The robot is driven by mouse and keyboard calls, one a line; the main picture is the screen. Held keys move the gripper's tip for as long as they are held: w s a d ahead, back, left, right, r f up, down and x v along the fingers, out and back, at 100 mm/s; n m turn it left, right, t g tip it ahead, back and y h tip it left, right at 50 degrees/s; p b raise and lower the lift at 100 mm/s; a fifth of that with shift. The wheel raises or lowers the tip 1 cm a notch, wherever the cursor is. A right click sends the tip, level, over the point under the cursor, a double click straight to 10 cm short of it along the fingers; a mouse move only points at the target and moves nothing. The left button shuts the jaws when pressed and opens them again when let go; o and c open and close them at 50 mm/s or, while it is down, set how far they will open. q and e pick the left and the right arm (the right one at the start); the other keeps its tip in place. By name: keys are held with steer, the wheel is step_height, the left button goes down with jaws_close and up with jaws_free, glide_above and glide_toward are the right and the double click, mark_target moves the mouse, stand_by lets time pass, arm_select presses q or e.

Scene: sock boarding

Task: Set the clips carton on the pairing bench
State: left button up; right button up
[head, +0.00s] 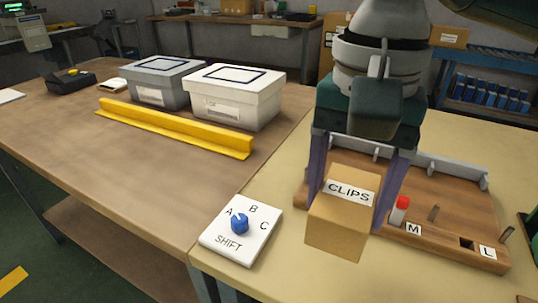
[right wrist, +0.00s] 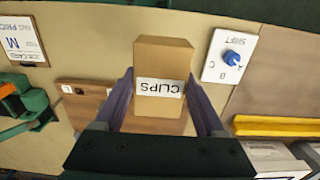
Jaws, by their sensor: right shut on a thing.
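The clips carton (head: 338,227) is a small brown cardboard box with a white CLIPS label. My right gripper (head: 355,190) is shut on it, with a purple finger along each side. The carton is in front of the wooden board on the pale tan bench top (head: 290,255); I cannot tell whether it touches the surface. In the right wrist view the carton (right wrist: 160,108) sits between both fingers (right wrist: 160,100), its label upside down. A brown bench top (head: 165,190) lies to the left. No sign shows which bench is the pairing bench. My left gripper is not seen.
A white SHIFT dial plate (head: 241,231) with a blue knob lies left of the carton. The wooden board (head: 455,215) has pegs and M and L labels. A yellow rail (head: 175,128) and two lidded boxes (head: 235,100) stand on the brown bench. Its front part is clear.

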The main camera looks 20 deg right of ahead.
step_height(320, 180, down, 8)
steer(key=shift+b, duration=1)
steer(key=o, duration=1.5)
steer(key=shift+f, duration=0.1)
